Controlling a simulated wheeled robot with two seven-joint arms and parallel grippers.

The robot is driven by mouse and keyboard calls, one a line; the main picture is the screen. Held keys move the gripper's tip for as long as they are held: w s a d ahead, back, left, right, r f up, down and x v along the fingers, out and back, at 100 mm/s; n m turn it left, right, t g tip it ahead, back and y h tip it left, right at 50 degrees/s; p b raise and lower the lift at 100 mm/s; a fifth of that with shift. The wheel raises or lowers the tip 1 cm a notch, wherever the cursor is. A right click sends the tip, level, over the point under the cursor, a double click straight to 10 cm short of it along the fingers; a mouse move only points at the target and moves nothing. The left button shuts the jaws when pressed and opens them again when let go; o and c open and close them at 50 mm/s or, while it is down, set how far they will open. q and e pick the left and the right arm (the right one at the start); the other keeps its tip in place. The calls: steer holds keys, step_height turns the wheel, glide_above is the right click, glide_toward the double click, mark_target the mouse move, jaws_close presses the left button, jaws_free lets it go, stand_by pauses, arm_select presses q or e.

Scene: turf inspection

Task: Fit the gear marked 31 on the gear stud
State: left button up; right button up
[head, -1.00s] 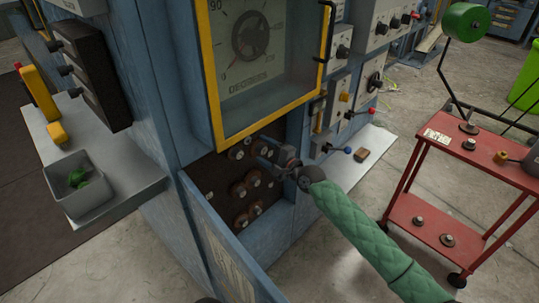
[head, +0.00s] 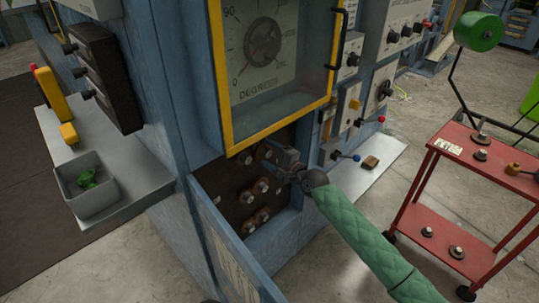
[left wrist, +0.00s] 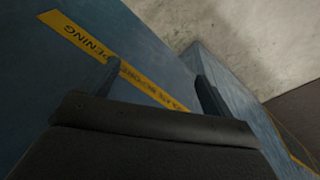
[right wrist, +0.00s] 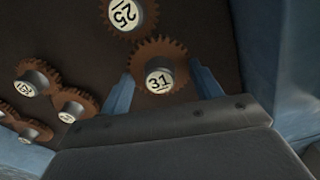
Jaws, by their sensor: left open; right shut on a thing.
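The gear marked 31 (right wrist: 158,82) is a brown toothed disc with a pale numbered hub. In the right wrist view it lies between the two fingers of my right gripper (right wrist: 163,90), which is shut on it. Its face is toward the camera, and any stud behind it is hidden. The gear marked 25 (right wrist: 124,14) is just above it, their teeth close or touching. In the head view my right gripper (head: 272,153) is inside the open dark gear bay (head: 228,185). My left gripper (left wrist: 160,88) is open and empty, facing a blue panel with a yellow warning strip.
More gears (right wrist: 35,78) sit on the dark plate. A blue door (head: 228,240) hangs open below the yellow-framed dial window (head: 262,45). A grey bin (head: 88,190) with a green item stands on the left shelf. A red cart (head: 470,168) stands right.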

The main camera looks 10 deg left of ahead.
arm_select(q)
steer(key=shift+s+f, duration=0.1)
arm_select(e)
steer(key=shift+a, duration=0.1)
steer(key=shift+w+a, duration=0.25)
arm_select(q)
steer(key=shift+s+f, duration=0.3)
steer(key=shift+s, duration=0.2)
arm_select(e)
steer(key=shift+a, duration=0.1)
arm_select(q)
steer(key=shift+w+r, duration=0.1)
steer(key=shift+w, duration=0.3)
arm_select(e)
steer(key=shift+w+a, duration=0.25)
steer(key=shift+a, duration=0.05)
arm_select(q)
steer(key=shift+w, duration=0.25)
arm_select(e)
steer(key=shift+w+a, duration=0.15)
